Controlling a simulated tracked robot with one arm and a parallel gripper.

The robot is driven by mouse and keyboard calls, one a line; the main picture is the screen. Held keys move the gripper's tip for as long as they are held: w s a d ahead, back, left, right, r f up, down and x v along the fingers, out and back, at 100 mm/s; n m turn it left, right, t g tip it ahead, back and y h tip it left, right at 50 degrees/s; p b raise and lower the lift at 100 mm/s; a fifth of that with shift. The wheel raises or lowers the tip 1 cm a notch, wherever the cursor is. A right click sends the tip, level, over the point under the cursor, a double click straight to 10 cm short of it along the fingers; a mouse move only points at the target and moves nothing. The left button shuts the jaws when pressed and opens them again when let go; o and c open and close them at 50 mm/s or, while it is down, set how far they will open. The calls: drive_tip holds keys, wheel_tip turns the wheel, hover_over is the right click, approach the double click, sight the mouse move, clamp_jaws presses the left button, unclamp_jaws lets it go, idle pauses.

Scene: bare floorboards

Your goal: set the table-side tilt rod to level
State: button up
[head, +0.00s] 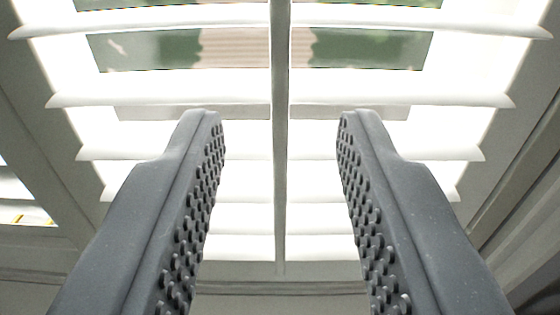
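The tilt rod (280,180) is a thin pale grey vertical bar in the middle of the head view, running from the top edge down to near the shutter's bottom rail. Behind it are several white louvre slats (160,99), with bright gaps between them. My gripper (275,118) is open, its two dark grey studded fingers standing left and right of the rod in the picture. Clear space shows between each finger and the rod, and neither appears to touch it. How far the fingertips are from the rod in depth I cannot tell.
The shutter's frame (40,130) slants down the left side, with another frame member (520,130) on the right. The bottom rail (240,271) crosses below the slats. Part of another louvred panel (20,200) shows at the far left. Green and brownish patches show outside through the upper gaps.

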drive_tip(key=shift+s+d+b, duration=0.1)
drive_tip(key=shift+s+b, duration=0.2)
drive_tip(key=shift+s, duration=1.75)
drive_tip(key=shift+w, duration=0.1)
drive_tip(key=w+a+r+g+h+b, duration=0.25)
drive_tip(key=r+h+b, duration=0.2)
drive_tip(key=r, duration=1.05)
drive_tip(key=s+a+r+y+b, duration=0.2)
drive_tip(key=s+a+r, duration=0.3)
drive_tip(key=a, duration=0.4)
drive_tip(key=s+a+r+y+b, duration=0.2)
drive_tip(key=s+a+r, duration=0.4)
drive_tip(key=a+r, duration=0.2)
drive_tip(key=shift+a, duration=0.4)
